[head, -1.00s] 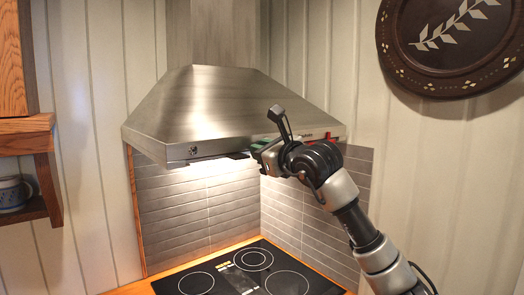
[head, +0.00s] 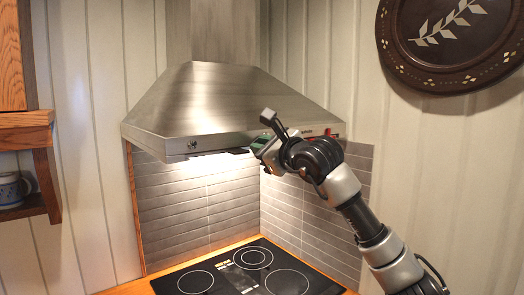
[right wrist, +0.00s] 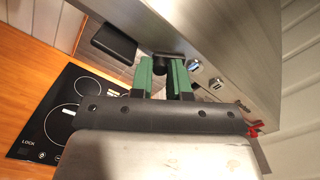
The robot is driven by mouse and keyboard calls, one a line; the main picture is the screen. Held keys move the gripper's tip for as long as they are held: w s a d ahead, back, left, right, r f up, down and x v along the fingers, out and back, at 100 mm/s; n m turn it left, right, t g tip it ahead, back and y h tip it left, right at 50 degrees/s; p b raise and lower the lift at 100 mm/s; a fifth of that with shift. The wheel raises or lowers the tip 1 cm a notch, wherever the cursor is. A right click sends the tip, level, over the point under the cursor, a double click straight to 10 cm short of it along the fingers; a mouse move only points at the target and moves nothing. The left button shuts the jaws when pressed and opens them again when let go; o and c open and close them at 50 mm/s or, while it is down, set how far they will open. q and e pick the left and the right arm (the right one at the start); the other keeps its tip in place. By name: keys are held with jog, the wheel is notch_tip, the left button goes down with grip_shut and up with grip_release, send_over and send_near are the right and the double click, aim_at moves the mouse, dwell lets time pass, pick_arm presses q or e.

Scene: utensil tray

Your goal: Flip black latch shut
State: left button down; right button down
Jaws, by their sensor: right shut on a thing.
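My right gripper (head: 258,146) is at the underside of the front edge of the steel range hood (head: 225,105). In the right wrist view its two green fingers (right wrist: 163,76) are close together, around a small black piece, which looks like the black latch (right wrist: 167,57). The fingers and the steel wrist plate partly hide this piece, so I cannot tell its exact angle. In the head view the latch is hidden behind my gripper. My left gripper is not in view.
A flat black part (right wrist: 113,42) sits under the hood beside the fingers. Silver knobs (right wrist: 216,84) line the hood edge, with a red thing (right wrist: 256,130) further along. The black cooktop (head: 245,272) lies below. A wall shelf (head: 25,135) holds a mug (head: 12,191).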

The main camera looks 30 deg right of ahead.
jog(key=n, duration=0.3)
jog(key=d+n+b, duration=0.1)
jog(key=n, duration=0.3)
jog(key=f+n, duration=0.1)
jog(key=n, duration=0.3)
jog(key=shift+w+d+b, duration=0.1)
jog(key=shift+d+b, duration=0.2)
jog(key=shift+d, duration=0.05)
dwell(0.3)
jog(key=c, duration=1.4)
grip_release()
